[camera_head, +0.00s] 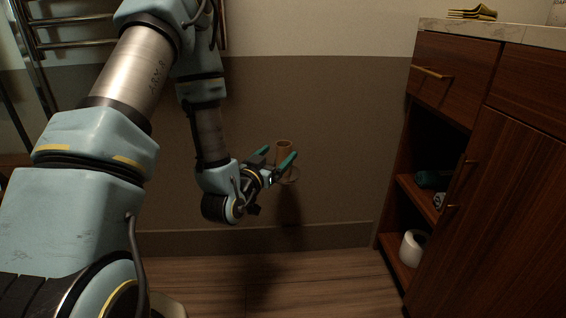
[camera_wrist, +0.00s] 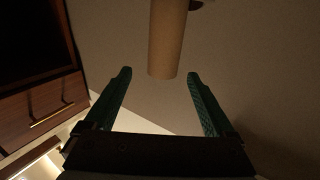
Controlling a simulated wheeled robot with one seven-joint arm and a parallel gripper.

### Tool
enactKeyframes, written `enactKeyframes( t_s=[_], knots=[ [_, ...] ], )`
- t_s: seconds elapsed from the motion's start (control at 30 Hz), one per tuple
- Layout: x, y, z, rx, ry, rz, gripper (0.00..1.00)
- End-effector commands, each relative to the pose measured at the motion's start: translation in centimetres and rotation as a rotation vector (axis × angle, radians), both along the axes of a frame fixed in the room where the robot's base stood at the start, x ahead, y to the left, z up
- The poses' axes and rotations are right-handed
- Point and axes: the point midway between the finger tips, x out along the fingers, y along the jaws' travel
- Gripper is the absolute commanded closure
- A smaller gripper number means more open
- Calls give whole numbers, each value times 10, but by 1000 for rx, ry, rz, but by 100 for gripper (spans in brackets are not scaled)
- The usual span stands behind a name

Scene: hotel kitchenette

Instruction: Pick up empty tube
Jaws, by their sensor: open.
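The empty tube (camera_head: 284,151) is a brown cardboard roll. No contact shows. How the tube meets the holder is partly hidden by the gripper.
A dark wooden cabinet (camera_head: 460,110) with a pale countertop (camera_head: 500,28) stands on the right. Its open shelves hold a white roll (camera_head: 412,247) and a dark green item (camera_head: 433,180). A metal rail rack (camera_head: 75,20) is at the upper left. The floor in the middle is clear.

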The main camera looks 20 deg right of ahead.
Motion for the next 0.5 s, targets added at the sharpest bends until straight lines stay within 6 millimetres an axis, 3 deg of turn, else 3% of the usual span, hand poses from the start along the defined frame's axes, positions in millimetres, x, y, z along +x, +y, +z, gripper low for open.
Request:
enactKeyframes(
  t_s=[0.5],
  knots=[
    [44, -42, -4, -1, -2, 3, 11]
  ],
)
